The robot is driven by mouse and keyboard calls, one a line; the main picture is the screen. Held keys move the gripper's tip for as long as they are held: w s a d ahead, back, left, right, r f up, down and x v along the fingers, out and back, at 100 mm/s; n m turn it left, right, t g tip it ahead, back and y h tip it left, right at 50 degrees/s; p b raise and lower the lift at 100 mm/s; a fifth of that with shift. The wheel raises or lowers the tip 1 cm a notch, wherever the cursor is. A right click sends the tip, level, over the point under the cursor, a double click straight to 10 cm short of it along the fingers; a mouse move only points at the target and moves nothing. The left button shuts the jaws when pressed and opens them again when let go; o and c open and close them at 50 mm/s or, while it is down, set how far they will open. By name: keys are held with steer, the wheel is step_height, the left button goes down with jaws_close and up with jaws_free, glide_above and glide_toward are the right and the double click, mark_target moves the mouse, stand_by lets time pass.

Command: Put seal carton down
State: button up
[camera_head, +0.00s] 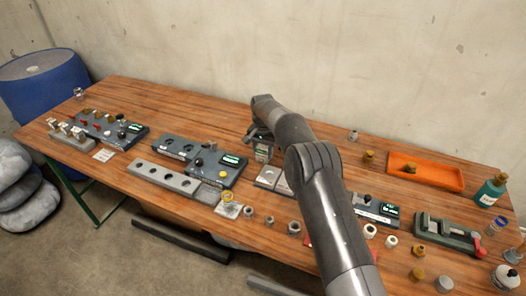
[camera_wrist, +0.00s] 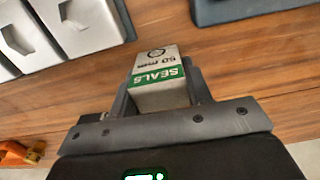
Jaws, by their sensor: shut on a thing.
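The seal carton (camera_wrist: 158,72) is a small white and grey box with a green band reading SEALS. My gripper (camera_wrist: 160,92) is shut on it, one finger on each side, in the wrist view. In the head view the carton (camera_head: 263,153) shows below my gripper (camera_head: 260,138), near the back middle of the wooden table (camera_head: 215,112). I cannot tell whether its base touches the wood. Part of the carton is hidden by the fingers.
Light grey plates (camera_head: 268,177) lie just in front of the carton. A dark panel with a display (camera_head: 232,162) stands to its left. Bare wood lies behind it. An orange tray (camera_head: 445,176) and a green vise (camera_head: 440,232) are at the right, with several fittings around.

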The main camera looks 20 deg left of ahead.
mark_target(263, 147)
steer(key=o, duration=1)
steer(key=shift+f, duration=0.1)
step_height(263, 147, up, 12)
steer(key=shift+r, duration=0.1)
steer(key=shift+r, duration=0.1)
